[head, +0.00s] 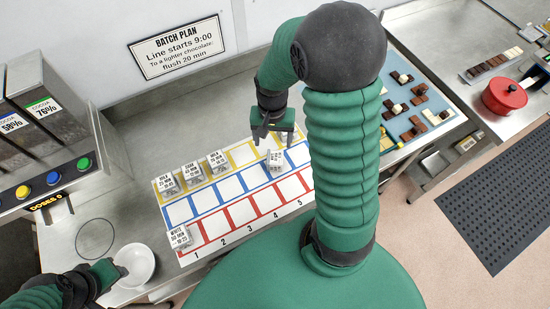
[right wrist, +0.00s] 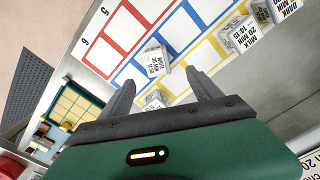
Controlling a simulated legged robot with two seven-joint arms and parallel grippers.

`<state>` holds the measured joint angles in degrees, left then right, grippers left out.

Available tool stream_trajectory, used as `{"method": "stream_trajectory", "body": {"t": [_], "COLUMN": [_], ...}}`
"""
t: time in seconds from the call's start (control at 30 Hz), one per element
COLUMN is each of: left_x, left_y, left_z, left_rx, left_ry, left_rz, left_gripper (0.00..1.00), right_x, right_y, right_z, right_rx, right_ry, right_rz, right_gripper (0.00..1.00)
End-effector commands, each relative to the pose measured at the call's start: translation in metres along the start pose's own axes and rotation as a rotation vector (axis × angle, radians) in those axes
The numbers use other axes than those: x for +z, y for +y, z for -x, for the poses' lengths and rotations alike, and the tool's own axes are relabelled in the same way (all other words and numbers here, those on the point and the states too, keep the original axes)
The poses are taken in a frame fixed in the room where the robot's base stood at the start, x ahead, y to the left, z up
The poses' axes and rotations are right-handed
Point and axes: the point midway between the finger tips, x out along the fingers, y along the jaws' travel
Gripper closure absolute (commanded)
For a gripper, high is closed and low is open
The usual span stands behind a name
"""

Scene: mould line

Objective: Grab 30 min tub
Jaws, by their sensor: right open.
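Several small white labelled tubs stand on the coloured grid board (head: 208,205). One tub (head: 275,160) in the blue row, just in front of my right gripper (head: 273,137), also shows in the right wrist view (right wrist: 152,64); its label seems to read 30 MIN, but the print is small. Another tub (right wrist: 153,98) shows partly between the right fingers, its label unreadable. My right gripper is open and empty above the board, its fingers (right wrist: 158,90) spread. My left gripper (head: 112,268) is beside a white bowl (head: 136,263); its jaws are unclear.
Other tubs (head: 192,171) fill the yellow row's left end, and one (head: 179,237) stands at the red row's left. Cocoa dispensers (head: 35,120) stand left. A blue tray of chocolates (head: 405,105) lies right, with a red pot (head: 504,97) beyond.

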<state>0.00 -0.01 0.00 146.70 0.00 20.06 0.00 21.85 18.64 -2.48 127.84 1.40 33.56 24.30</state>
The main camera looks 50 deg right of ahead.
Motion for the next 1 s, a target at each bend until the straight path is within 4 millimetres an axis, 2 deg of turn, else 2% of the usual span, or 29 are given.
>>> {"method": "stream_trajectory", "body": {"t": [0.03, 0.2, 0.47, 0.63, 0.73, 0.9, 0.93, 1.0], "left_x": [0.0, -0.001, -0.002, -0.003, -0.003, -0.003, -0.003, -0.003], "left_y": [0.0, 0.0, 0.0, 0.0, 0.0, 0.0, 0.0, 0.0], "left_z": [0.0, 0.001, 0.007, 0.013, 0.013, 0.013, 0.013, 0.013], "left_rx": [0.0, 0.0, 0.0, 0.0, 0.0, 0.0, 0.0, 0.0], "left_ry": [0.0, 0.0, 0.0, 0.001, 0.0, 0.0, 0.0, 0.0], "left_rz": [0.0, 0.0, 0.0, 0.0, 0.0, 0.0, 0.0, 0.0], "left_gripper": [0.64, 0.64, 0.64, 0.64, 0.64, 0.64, 0.64, 0.64], "right_x": [0.002, 0.002, 0.004, 0.006, 0.005, 0.005, 0.005, 0.005], "right_y": [0.001, 0.001, 0.005, 0.008, 0.008, 0.008, 0.008, 0.008], "right_z": [-0.014, -0.055, -0.085, -0.116, -0.124, -0.124, -0.124, -0.124], "right_rx": [0.003, 0.003, 0.0, 0.001, 0.0, -0.001, -0.001, -0.001], "right_ry": [-0.007, -0.006, -0.004, -0.003, 0.0, 0.001, 0.002, 0.002], "right_rz": [0.0, 0.001, 0.002, 0.002, 0.002, 0.003, 0.002, 0.003], "right_gripper": [0.27, 0.27, 0.27, 0.27, 0.27, 0.27, 0.29, 0.38]}}
